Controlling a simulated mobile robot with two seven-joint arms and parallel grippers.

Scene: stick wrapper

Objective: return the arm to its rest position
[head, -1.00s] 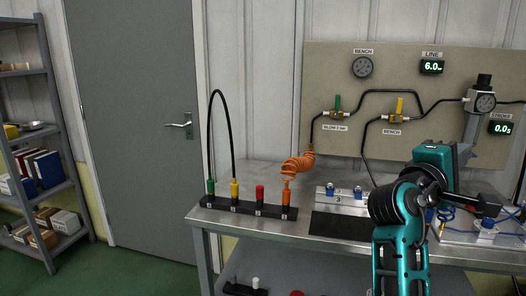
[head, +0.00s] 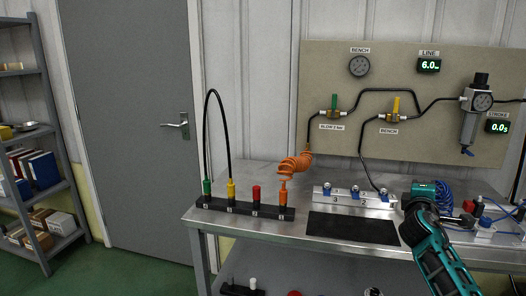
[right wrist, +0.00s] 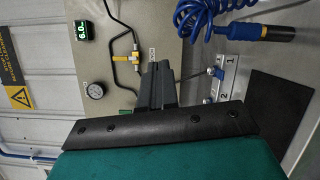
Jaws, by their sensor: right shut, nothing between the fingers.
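My right arm, teal and black, comes in from the lower right of the head view. Its dark gripper (head: 466,220) is low over the right part of the bench, pointing right. In the right wrist view the gripper's two dark fingers (right wrist: 159,84) are together with nothing between them. My left arm and gripper are in neither view.
The metal bench (head: 270,228) holds a black rack (head: 245,208) with coloured fittings, a numbered manifold (head: 350,196) and a black mat (head: 352,228). Behind stands a beige panel (head: 330,75) with gauge and valves. A coiled blue hose (right wrist: 222,20) hangs near the gripper.

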